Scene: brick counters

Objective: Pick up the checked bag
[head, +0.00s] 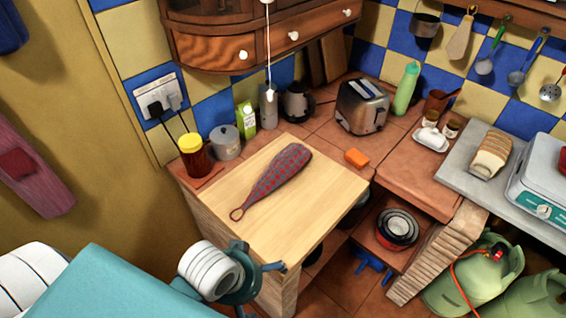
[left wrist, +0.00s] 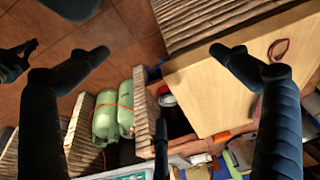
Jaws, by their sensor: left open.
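The checked bag (head: 278,178), long and narrow in dark red and grey-blue, lies flat on the light wooden counter top (head: 325,207). Its loop points at the near left edge. In the left wrist view the reddish loop (left wrist: 279,49) shows, and most of the bag is hidden behind a finger. My left gripper (head: 262,288) is open and empty, off the counter's near edge and apart from the bag. Its spread fingers frame the left wrist view (left wrist: 160,52). A dark claw-like part at that view's left edge looks like my right gripper (left wrist: 18,60); its opening is unclear.
A yellow-lidded jar (head: 195,160), a grey canister (head: 226,146) and a green carton (head: 246,118) stand behind the bag. An orange block (head: 357,157) and a toaster (head: 362,106) are to the right. A wall cabinet (head: 230,45) hangs above. Green gas cylinders (head: 465,285) stand on the floor.

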